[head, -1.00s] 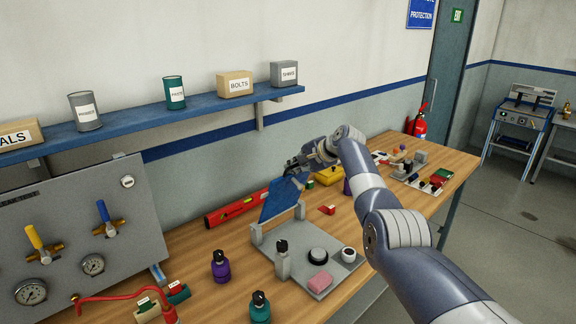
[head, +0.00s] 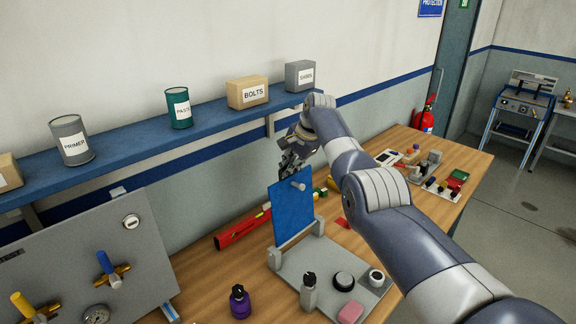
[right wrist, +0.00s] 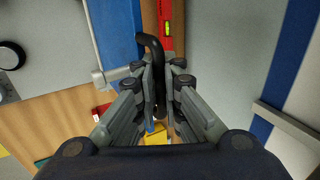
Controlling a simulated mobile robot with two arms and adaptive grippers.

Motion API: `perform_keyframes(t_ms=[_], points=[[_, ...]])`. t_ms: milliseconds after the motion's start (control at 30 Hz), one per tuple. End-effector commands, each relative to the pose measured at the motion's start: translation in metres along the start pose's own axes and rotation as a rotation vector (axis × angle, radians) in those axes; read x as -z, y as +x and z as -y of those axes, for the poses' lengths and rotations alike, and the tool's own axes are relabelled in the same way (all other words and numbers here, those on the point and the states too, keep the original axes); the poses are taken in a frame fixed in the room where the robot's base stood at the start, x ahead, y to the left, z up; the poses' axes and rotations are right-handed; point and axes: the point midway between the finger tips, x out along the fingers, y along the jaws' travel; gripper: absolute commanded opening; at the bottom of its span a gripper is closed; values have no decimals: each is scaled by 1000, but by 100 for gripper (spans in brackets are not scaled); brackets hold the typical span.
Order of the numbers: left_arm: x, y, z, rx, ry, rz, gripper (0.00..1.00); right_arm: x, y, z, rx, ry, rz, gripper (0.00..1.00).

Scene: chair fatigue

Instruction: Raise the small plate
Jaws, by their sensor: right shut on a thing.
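The small plate (head: 292,212) is blue and stands nearly upright between grey posts at the back edge of a grey base (head: 345,262). A short grey peg sticks out near its top. In the right wrist view the plate (right wrist: 113,28) is seen at the upper left. My right gripper (head: 288,168) is at the plate's top edge. In the right wrist view its fingers (right wrist: 159,88) are shut on a black bent handle (right wrist: 153,45) beside the plate; where the handle joins the plate is unclear. My left gripper is not in view.
A red level (head: 240,230) lies behind. A blue shelf (head: 150,146) with tins and boxes runs above. A gauge panel (head: 75,250) stands at left.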

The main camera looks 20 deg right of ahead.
Motion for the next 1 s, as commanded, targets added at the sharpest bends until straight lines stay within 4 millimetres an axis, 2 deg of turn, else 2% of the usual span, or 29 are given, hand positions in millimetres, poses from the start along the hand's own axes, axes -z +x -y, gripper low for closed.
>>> perform_keyframes(t_ms=[33,267,300,367,400,767,1000], points=[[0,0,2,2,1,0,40,3,-5,4,11,-6,-10,0],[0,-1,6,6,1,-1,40,3,-6,5,13,-7,-10,0],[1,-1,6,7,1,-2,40,3,-6,5,14,-7,-10,14],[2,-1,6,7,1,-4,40,3,-6,5,13,-6,-10,27],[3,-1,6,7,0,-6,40,2,-5,4,12,-5,-9,29],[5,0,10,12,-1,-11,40,1,-3,2,5,-2,-3,29],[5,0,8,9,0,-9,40,1,-18,2,7,-2,-4,29]])
